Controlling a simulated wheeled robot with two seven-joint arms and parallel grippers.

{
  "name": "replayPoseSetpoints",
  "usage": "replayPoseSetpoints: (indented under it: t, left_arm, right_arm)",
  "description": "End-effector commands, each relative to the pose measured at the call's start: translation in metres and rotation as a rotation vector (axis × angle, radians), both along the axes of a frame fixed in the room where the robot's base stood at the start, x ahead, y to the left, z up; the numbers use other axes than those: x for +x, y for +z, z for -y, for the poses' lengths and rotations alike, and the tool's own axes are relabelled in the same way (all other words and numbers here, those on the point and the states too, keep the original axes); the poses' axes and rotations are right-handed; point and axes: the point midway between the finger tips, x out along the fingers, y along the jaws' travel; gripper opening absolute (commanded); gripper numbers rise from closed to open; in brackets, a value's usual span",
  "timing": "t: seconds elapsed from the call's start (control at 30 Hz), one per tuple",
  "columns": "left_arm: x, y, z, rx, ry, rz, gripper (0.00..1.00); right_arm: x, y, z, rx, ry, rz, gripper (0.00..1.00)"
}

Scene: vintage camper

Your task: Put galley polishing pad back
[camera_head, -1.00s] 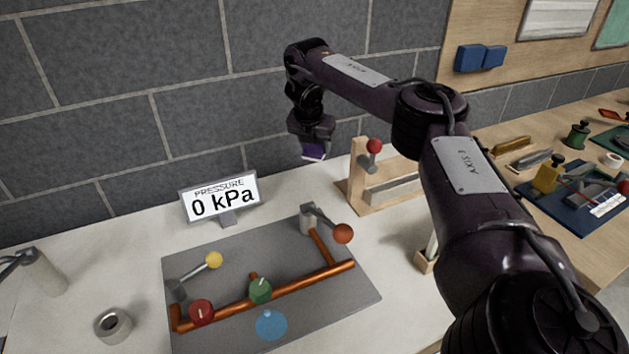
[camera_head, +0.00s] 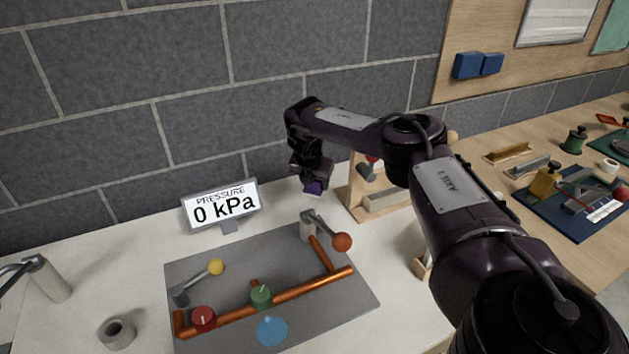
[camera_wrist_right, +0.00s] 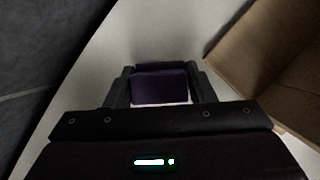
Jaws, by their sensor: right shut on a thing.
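A small dark purple pad (camera_head: 315,187) is between the fingers of my right gripper (camera_head: 313,183). In the right wrist view the purple pad (camera_wrist_right: 160,87) fills the space between the two fingertips (camera_wrist_right: 160,80), so the gripper is shut on it. The gripper points down close above the white counter (camera_head: 290,205), between the pressure sign and the wooden stand. Whether the pad touches the counter cannot be told. My left gripper is not in view.
A pressure sign (camera_head: 222,206) reads 0 kPa, left of the gripper. A grey plate (camera_head: 225,255) with copper pipe and coloured handles lies in front. A wooden stand (camera_head: 358,200) with a lever is just right of the gripper. The grey block wall (camera_head: 180,90) is behind.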

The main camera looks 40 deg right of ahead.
Motion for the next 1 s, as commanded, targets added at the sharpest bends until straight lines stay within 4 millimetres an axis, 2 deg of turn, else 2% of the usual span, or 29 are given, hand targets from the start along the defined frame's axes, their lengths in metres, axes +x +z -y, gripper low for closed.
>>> replayPoseSetpoints:
  t: [0.07,0.1,0.23,0.47,0.63,0.77,1.0]
  left_arm:
    - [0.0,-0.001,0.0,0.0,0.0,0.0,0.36]
    - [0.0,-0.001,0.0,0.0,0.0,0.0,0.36]
    - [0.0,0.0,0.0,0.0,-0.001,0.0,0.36]
    - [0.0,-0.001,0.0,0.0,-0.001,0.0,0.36]
    - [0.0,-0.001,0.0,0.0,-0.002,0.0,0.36]
    - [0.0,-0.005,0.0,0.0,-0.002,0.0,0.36]
    - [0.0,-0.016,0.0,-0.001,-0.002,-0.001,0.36]
  right_arm:
    - [0.0,-0.003,0.0,0.0,0.0,-0.001,0.28]
    - [0.0,-0.002,0.0,0.0,0.0,0.0,0.55]
    - [0.0,-0.002,0.0,0.0,0.0,0.0,0.71]
    - [0.0,-0.002,0.0,0.0,0.0,0.0,0.71]
    - [0.0,0.006,-0.003,0.002,0.001,0.002,0.71]
    - [-0.004,0.026,-0.009,0.002,0.002,0.005,0.71]
    - [-0.015,0.073,-0.028,0.001,0.003,0.005,0.71]
